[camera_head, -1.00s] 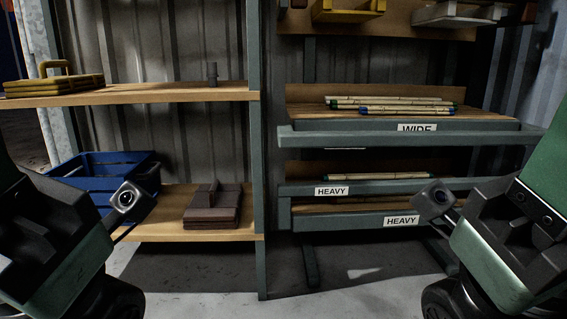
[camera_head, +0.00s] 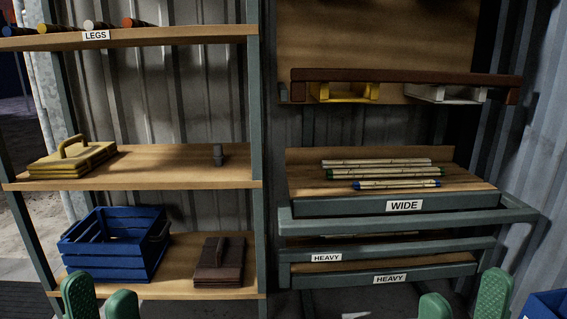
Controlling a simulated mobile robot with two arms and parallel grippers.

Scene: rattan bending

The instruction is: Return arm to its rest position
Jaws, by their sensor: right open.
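My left gripper (camera_head: 101,299) shows only as two green fingertips at the bottom left, a small gap apart with nothing seen between them. My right gripper (camera_head: 465,300) shows as two green fingertips at the bottom right, wider apart and empty. The rest of both arms is below the picture. Neither gripper is seen touching anything.
A shelf unit at left holds a blue crate (camera_head: 116,254), a brown block (camera_head: 220,262) and yellow blocks (camera_head: 75,159). At right is a rack with WIDE (camera_head: 404,205) and HEAVY labels, with rattan poles (camera_head: 377,163) on top. A blue crate edge (camera_head: 547,304) shows bottom right.

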